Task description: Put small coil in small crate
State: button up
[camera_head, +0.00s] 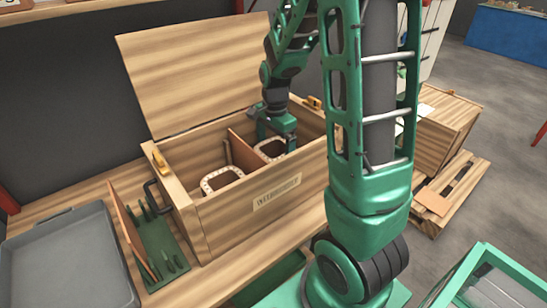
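A wooden crate (207,215) with its lid raised stands on the bench, with a label on its front. A divider (242,150) splits its inside. A pale, rounded coil (221,179) with dark spots along its rim lies in the left compartment. A similar coil (268,148) shows in the right compartment, partly covered. My gripper (284,141) reaches down into the right compartment, at this coil's right side. Its fingertips are too small and hidden to show whether they grip. I cannot tell which coil is the small one.
A closed wooden crate (446,122) sits on a pallet (455,195) on the floor at right.

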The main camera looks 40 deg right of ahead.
notch_tip(320, 180, up, 10)
dwell(0.4)
dwell(0.4)
